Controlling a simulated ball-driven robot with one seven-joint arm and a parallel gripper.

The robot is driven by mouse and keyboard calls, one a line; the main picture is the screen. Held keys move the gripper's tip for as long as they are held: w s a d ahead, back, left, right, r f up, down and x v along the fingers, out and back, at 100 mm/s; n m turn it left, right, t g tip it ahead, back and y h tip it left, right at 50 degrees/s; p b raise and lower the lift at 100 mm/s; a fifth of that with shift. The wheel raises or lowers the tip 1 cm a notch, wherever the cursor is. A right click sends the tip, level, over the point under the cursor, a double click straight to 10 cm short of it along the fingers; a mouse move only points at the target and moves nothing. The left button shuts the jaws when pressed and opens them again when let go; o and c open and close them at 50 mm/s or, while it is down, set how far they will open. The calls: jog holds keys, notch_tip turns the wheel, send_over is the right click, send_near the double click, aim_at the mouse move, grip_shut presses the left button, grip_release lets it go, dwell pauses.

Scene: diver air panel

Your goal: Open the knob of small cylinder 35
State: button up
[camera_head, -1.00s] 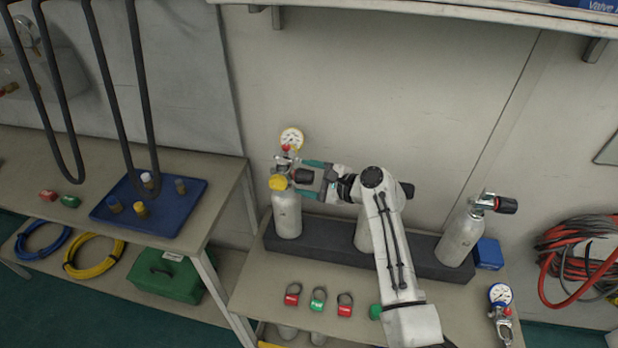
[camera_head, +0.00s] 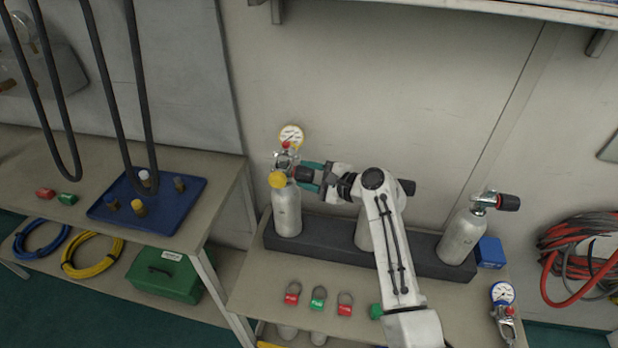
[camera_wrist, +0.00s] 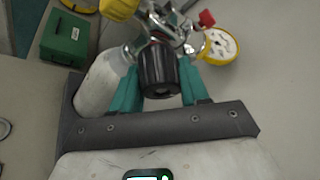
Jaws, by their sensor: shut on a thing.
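The left small cylinder (camera_head: 287,212) stands in the dark rack, with a valve, a yellow cap (camera_head: 278,180) and a white-faced gauge (camera_head: 291,136) on top. Its black knob (camera_wrist: 158,70) points toward my wrist camera; it also shows in the head view (camera_head: 303,173). My gripper (camera_wrist: 160,92) has its teal fingers on either side of the knob, shut on it. No number 35 is readable on the cylinder. A second cylinder (camera_head: 362,232) stands mid-rack, mostly behind my arm. A third cylinder (camera_head: 461,236) with a black and red knob (camera_head: 508,202) stands at the right.
The dark rack (camera_head: 330,236) holds the cylinders on the bench. Red and green tags (camera_head: 318,298) lie in front. A blue box (camera_head: 490,252) and a loose gauge (camera_head: 502,293) are at the right. A blue tray (camera_head: 187,210) is on the left table.

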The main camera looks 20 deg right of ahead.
jog(key=f+n+t+b, duration=0.1)
jog(key=n+b, duration=0.1)
jog(key=b, duration=0.1)
jog(key=n+t+b, duration=0.1)
jog(key=b, duration=0.3)
jog(key=n+t+b, duration=0.1)
jog(key=n+b, duration=0.1)
jog(key=b, duration=0.1)
jog(key=shift+n+y+b, duration=0.3)
jog(key=shift+b, duration=0.1)
jog(key=n+b, duration=0.2)
jog(key=b, duration=0.3)
jog(key=n+t+y+b, duration=0.1)
jog(key=n+b, duration=0.2)
jog(key=b, duration=0.2)
jog(key=shift+y+b, duration=0.3)
jog(key=shift+b, duration=0.1)
jog(key=n+b, duration=0.1)
jog(key=b, duration=0.1)
jog(key=n+y+b, duration=0.1)
jog(key=shift+r+b, duration=0.3)
jog(key=shift+b, duration=0.1)
jog(key=shift+r+t, duration=0.1)
jog(key=shift+t, duration=0.2)
jog(key=o, duration=1.1)
jog(key=shift+r, duration=0.1)
jog(key=shift+c, duration=0.2)
